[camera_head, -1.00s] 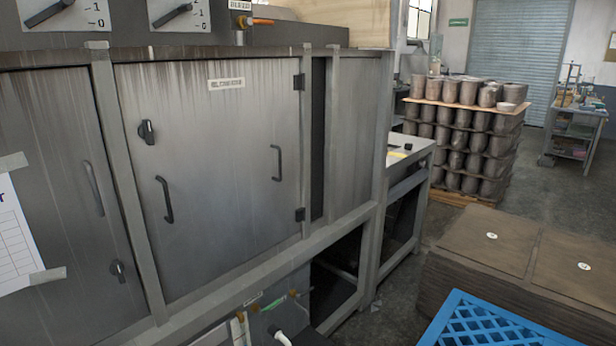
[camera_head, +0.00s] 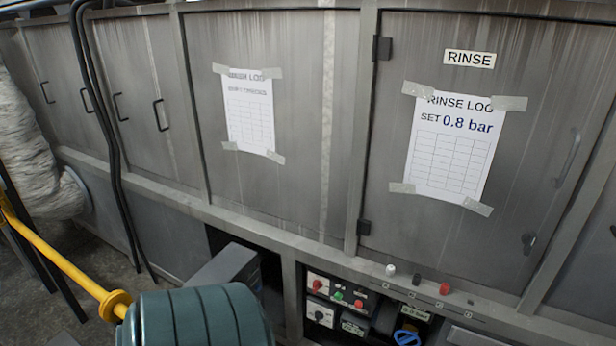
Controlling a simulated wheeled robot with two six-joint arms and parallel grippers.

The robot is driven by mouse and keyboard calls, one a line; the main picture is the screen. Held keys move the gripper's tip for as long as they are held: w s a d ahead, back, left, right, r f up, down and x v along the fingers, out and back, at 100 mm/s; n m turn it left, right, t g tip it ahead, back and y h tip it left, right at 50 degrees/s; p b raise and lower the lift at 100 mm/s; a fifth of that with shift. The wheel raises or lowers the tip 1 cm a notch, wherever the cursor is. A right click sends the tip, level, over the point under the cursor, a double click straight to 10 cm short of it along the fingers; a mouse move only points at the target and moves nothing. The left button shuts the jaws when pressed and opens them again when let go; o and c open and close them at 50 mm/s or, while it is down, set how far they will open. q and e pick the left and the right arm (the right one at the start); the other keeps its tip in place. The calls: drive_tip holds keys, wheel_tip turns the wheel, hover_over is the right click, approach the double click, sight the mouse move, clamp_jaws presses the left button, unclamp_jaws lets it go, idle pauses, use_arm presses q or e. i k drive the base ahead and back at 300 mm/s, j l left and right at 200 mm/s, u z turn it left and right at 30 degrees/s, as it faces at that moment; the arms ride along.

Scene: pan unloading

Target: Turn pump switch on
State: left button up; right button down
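A small control panel (camera_head: 340,292) sits in the recess below the grey cabinets, at the lower middle. It carries a red knob (camera_head: 317,285), a green button (camera_head: 338,296) and another red button (camera_head: 358,303). A white panel below it has a black rotary knob (camera_head: 319,315). The labels on these panels are too small to read, so I cannot tell which control is the pump switch or how it is set. A blue round knob (camera_head: 406,337) is partly cut off at the bottom edge. Neither of my grippers is in view.
The RINSE door (camera_head: 385,110) bears a taped log sheet (camera_head: 452,145) reading "SET 0.8 bar". White, black and red buttons (camera_head: 444,288) sit on the ledge below. A ribbed teal cylinder (camera_head: 195,318) and a yellow bar (camera_head: 60,258) stand in front, lower left.

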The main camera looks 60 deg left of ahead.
sight(317, 285)
drive_tip(key=u, duration=1.7)
